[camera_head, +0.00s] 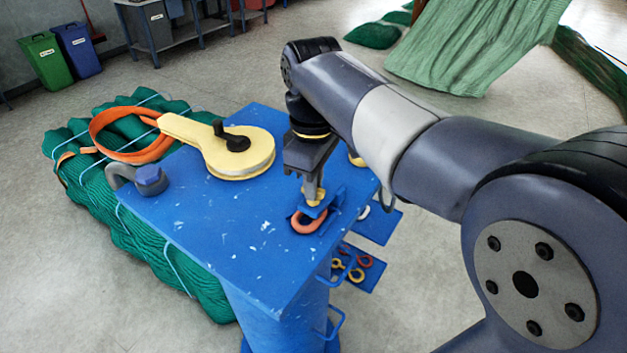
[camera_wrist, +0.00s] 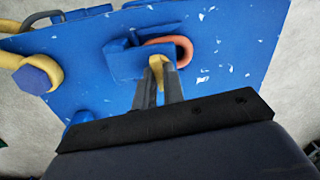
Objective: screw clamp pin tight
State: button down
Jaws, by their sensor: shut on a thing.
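The small yellow clamp pin (camera_head: 315,197) stands over a blue clamp bracket on the blue bench top. My gripper (camera_head: 312,190) points down from above and is shut on the pin. In the wrist view the two fingers (camera_wrist: 159,80) close around the yellow pin (camera_wrist: 156,68). The blue clamp (camera_wrist: 128,62) lies just beyond the fingertips, with an orange ring (camera_wrist: 182,46) beside it. The orange ring (camera_head: 308,222) also shows below the gripper in the head view. The pin's lower end is hidden, so its depth in the clamp cannot be told.
Green netting (camera_head: 125,215) lies to the left. Small rings lie on a lower shelf (camera_head: 368,282).

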jog(key=m, duration=0.5)
jog(key=shift+r+m, duration=0.2)
jog(key=shift+m, duration=0.1)
jog(key=m, duration=0.4)
jog(key=shift+w+m, duration=0.1)
jog(key=shift+m, duration=0.2)
jog(key=m, duration=1.3)
jog(key=shift+m, duration=0.3)
jog(key=m, duration=1.3)
jog(key=shift+m, duration=0.4)
